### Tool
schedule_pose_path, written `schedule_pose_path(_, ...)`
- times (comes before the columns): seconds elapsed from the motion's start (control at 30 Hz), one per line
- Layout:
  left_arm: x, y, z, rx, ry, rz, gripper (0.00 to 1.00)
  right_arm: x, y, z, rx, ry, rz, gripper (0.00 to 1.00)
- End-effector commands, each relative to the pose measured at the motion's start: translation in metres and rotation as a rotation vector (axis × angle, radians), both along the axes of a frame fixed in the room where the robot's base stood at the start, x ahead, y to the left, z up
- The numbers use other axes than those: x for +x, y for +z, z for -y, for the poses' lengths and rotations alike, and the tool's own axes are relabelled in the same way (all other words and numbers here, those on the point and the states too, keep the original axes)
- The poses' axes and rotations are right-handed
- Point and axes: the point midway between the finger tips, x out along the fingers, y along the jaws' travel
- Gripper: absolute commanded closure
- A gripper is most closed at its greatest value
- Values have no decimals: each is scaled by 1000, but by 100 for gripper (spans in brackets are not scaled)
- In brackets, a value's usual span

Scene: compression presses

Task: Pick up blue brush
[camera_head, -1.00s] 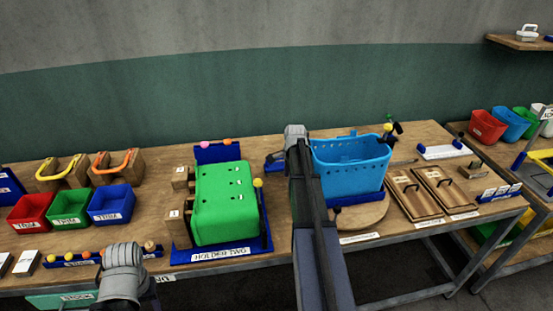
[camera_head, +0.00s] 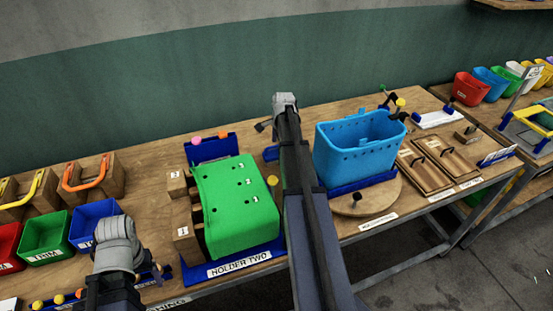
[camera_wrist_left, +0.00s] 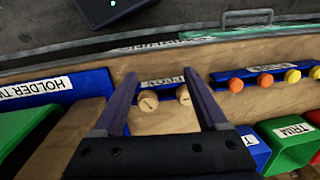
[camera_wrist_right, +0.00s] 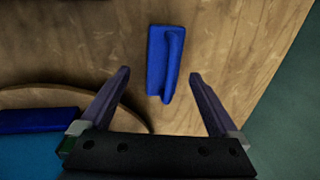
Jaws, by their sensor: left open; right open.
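The blue brush (camera_wrist_right: 163,62) lies flat on the wooden bench in the right wrist view, a rectangular block with a raised handle along it. In the head view a blue piece (camera_head: 271,153), likely the brush, shows just left of my right arm, partly hidden by it. My right gripper (camera_wrist_right: 159,76) is open and empty, with the brush ahead between its fingers and apart from them. My left gripper (camera_wrist_left: 160,75) is open and empty above the bench's front edge; two wooden pegs (camera_wrist_left: 148,102) on a blue rack appear between its fingers.
A blue perforated basket (camera_head: 355,152) stands right of my right arm on a round wooden board (camera_head: 372,202). A green block (camera_head: 238,210) sits in the blue HOLDER TWO left of it. Small bins (camera_head: 45,236) stand at left. Bare bench surrounds the brush.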

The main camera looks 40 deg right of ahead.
Motion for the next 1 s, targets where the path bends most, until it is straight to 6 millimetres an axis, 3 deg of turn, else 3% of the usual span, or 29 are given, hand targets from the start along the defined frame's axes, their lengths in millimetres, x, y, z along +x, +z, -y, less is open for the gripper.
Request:
schedule_pose_path(0.27, 0, -9, 0, 0, 0, 0, 25, 3, -9, 0, 0, 0, 0, 4)
schedule_pose_path(0.63, 0, -50, 0, 0, 0, 0, 25, 14, -50, 2, 0, 0, 0, 4)
schedule_pose_path(0.93, 0, -51, 0, 0, 0, 0, 25, 15, -51, 2, 0, 0, 0, 4)
schedule_pose_path(1.0, 0, -51, 0, 0, 0, 0, 25, 15, -51, 2, 0, 0, 0, 10)
